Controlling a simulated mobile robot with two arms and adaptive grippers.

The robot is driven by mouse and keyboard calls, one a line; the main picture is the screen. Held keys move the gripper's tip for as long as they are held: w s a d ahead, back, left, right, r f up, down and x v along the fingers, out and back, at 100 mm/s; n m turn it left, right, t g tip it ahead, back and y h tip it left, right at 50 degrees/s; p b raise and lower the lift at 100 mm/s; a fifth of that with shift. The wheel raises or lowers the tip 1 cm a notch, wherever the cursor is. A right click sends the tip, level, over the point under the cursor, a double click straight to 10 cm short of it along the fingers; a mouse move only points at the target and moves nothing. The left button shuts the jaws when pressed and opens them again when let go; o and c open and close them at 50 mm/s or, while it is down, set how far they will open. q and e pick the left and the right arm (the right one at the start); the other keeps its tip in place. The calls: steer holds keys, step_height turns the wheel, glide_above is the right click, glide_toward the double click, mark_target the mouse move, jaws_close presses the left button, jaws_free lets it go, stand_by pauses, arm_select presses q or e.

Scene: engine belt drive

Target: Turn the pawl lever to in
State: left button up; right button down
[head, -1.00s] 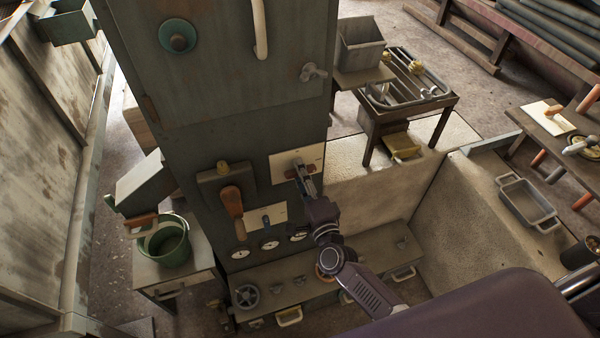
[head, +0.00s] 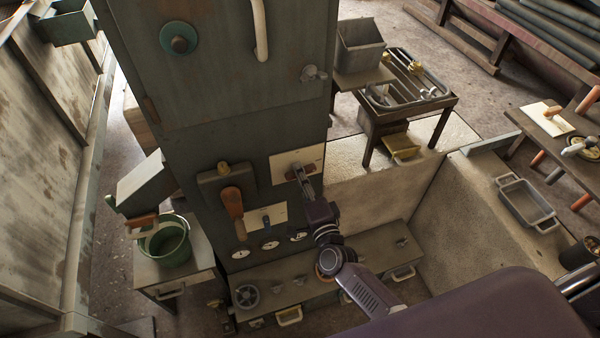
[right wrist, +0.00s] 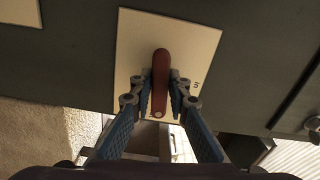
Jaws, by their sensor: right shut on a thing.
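The pawl lever (right wrist: 161,68) is a red-brown bar on a cream plate (right wrist: 205,42), seen in the right wrist view. It points nearly straight up and down there. A small dark mark, hard to read, lies on the plate to its right. My right gripper (right wrist: 160,84) is shut on the lever, with one blue-grey finger on each side. In the head view the plate (head: 312,156) sits on the dark green cabinet, and my right gripper (head: 300,172) reaches it from below and hides most of the lever. My left gripper is not in view.
Round gauges (head: 270,243) sit below, above a low shelf. A green bucket (head: 172,248) stands at left.

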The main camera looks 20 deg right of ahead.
steer(key=n+p, duration=0.1)
steer(key=n, duration=0.3)
steer(key=shift+n, duration=0.3)
steer(key=n+p, duration=0.1)
steer(key=n, duration=0.2)
steer(key=shift+d+f+n, duration=0.1)
steer(key=shift+f+n, duration=0.05)
steer(key=shift+n, duration=0.15)
steer(key=n+p, duration=0.1)
steer(key=n, duration=0.3)
steer(key=shift+d+f+n, duration=0.1)
steer(key=shift+d+n, duration=0.05)
steer(key=shift+n, duration=1.85)
steer(key=c, duration=1.9)
jaws_free()
